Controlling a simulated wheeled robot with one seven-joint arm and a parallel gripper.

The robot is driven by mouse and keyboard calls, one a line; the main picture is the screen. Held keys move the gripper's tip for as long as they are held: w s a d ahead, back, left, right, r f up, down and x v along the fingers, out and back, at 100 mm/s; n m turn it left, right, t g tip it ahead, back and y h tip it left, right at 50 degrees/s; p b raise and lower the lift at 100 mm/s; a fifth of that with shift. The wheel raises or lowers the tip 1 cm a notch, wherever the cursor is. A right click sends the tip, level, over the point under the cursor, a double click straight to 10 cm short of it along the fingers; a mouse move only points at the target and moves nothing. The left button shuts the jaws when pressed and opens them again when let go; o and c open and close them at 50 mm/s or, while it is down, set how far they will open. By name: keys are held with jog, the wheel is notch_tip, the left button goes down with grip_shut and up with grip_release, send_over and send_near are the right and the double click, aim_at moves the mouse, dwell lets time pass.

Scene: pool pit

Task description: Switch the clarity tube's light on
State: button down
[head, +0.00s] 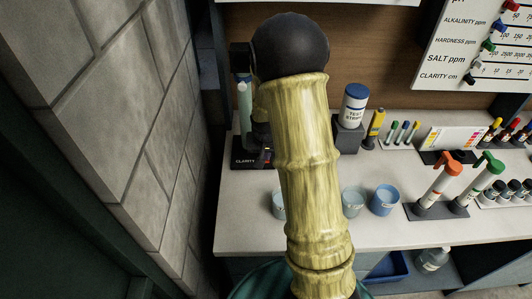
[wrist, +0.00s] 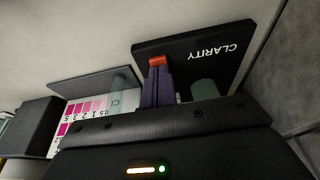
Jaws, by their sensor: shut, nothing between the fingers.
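The clarity tube (head: 244,105) stands upright at the back left of the counter, on a dark base (head: 246,160) marked CLARITY. In the wrist view the base (wrist: 205,50) shows with its lettering upside down, and a greenish tube part (wrist: 205,89) rises beside my fingers. My gripper (wrist: 157,68) is shut and empty, its dark purple fingers pointing at the base. A small red part shows at the fingertips; I cannot tell whether it is a switch or part of the fingers, nor whether they touch. In the head view my arm hides most of the gripper.
A stone wall (head: 120,110) stands close on the left. A test strips bottle (head: 353,105) stands right of my arm. Cups (head: 385,200) stand near the counter's front. A pink colour chart (wrist: 88,108) with a tube is beside the gripper in the wrist view.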

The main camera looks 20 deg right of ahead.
jog(key=shift+r+p, duration=0.3)
jog(key=shift+r, duration=0.05)
jog(key=p+v, duration=0.1)
jog(key=v, duration=0.1)
jog(key=p+v, duration=0.1)
jog(key=v, duration=0.1)
jog(key=shift+w+r, duration=0.1)
jog(key=shift+w, duration=0.3)
jog(key=s+v, duration=0.1)
jog(key=v, duration=0.8)
jog(key=shift+b, duration=0.35)
jog(key=shift+w, duration=0.2)
jog(key=shift+w+d+r+t+p, duration=0.25)
jog(key=shift+w+t+p, duration=0.05)
jog(key=shift+w+p, duration=0.3)
